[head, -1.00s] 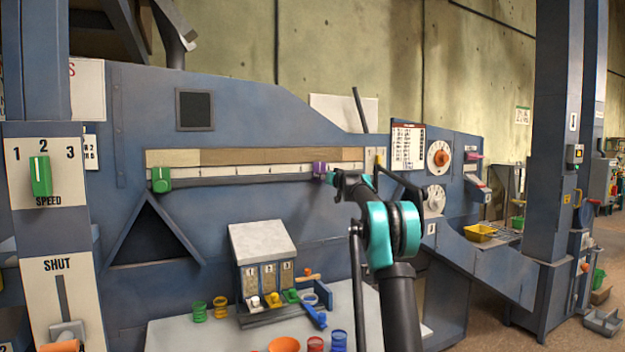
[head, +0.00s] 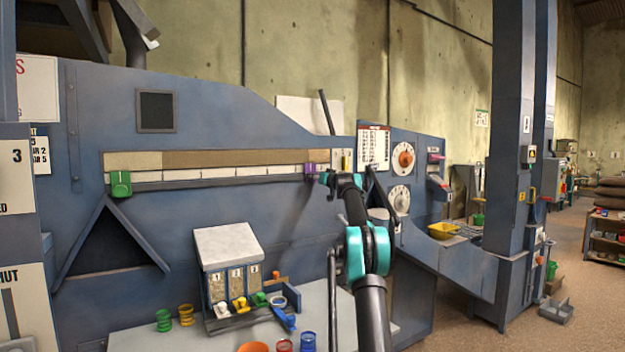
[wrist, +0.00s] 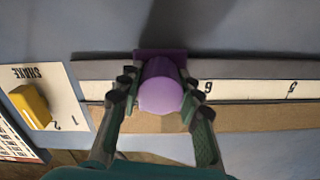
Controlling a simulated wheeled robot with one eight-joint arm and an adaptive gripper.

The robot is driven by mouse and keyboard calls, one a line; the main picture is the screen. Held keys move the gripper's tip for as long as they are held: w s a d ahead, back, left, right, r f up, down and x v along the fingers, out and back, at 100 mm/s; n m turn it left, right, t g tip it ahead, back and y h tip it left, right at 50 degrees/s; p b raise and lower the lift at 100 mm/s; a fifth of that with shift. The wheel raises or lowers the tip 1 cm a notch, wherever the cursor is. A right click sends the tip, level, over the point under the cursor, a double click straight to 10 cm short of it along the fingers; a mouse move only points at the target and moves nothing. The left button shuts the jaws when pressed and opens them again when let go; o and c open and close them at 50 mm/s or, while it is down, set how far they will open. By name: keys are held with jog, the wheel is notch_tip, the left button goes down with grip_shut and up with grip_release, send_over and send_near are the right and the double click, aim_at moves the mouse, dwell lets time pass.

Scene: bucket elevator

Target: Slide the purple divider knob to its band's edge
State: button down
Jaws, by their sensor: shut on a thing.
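The purple divider knob (head: 310,170) sits at the right part of the long scale rail (head: 215,174) in the head view. In the wrist view the purple knob (wrist: 160,88) is between my fingers, close to the rail's end by the SHAKE plate and past the number 6. My gripper (wrist: 158,92) is shut on the knob, one finger on each side. In the head view my gripper (head: 322,177) reaches the knob from the right. The tan band (head: 230,157) runs above the white scale. A green knob (head: 121,184) is at the rail's left end.
A yellow SHAKE knob (wrist: 30,106) on a white plate is beside the rail's end. Orange (head: 405,159) and white dials are right of my arm. A bench (head: 330,310) with a small bin, rings and cups stands below.

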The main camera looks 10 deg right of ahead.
jog(key=c, duration=1)
grip_release()
jog(key=shift+s, duration=0.1)
jog(key=v, duration=1.2)
